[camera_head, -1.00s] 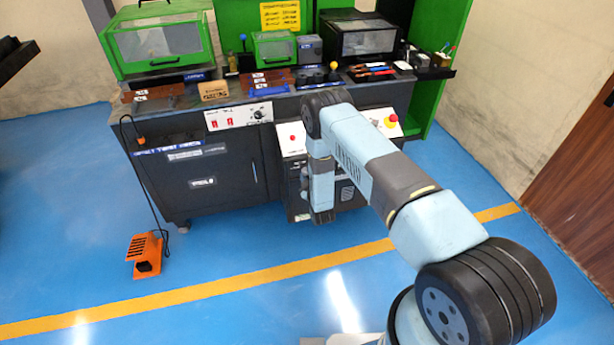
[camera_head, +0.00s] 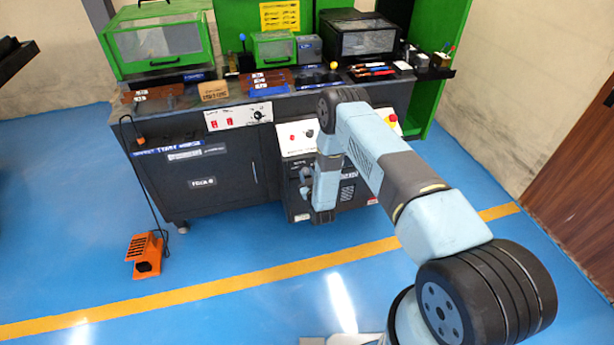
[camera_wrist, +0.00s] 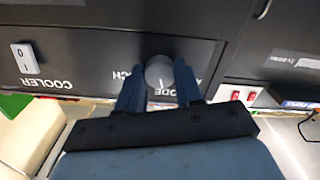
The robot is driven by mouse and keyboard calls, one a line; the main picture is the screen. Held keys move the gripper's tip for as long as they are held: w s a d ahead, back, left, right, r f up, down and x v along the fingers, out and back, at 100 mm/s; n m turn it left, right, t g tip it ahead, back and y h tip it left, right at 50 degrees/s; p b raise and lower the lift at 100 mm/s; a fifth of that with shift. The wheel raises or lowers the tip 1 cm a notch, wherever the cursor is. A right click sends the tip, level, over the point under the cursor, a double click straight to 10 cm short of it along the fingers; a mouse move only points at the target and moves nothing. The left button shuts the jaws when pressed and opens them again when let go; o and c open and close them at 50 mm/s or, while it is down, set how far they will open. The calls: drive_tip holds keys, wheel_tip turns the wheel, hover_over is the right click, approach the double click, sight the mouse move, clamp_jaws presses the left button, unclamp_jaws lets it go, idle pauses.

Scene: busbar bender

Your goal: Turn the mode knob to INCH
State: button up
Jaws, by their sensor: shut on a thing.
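In the wrist view the mode knob (camera_wrist: 159,73) is a round grey knob on a dark panel, which appears upside down. My gripper (camera_wrist: 158,68) has one blue-grey finger on each side of the knob and is shut on it. A short mark shows on the lower part of the knob's face. The end of the word INCH (camera_wrist: 122,75) shows left of the knob, partly hidden by a finger. In the head view the knob cannot be made out beside my arm.
A white COOLER switch (camera_wrist: 25,58) sits left of the knob in the wrist view. Red switches (camera_wrist: 244,93) are on a white panel at the right. In the head view an orange foot pedal (camera_head: 146,255) stands on the open blue floor.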

drive_tip(key=m, duration=0.6)
drive_tip(key=shift+f, duration=0.15)
drive_tip(key=shift+s+m, duration=0.1)
drive_tip(key=shift+m, duration=3)
drive_tip(key=o, duration=1)
drive_tip(key=shift+o, duration=0.2)
drive_tip(key=v, duration=1.3)
drive_tip(key=shift+s+d, duration=0.15)
drive_tip(key=shift+s, duration=0.15)
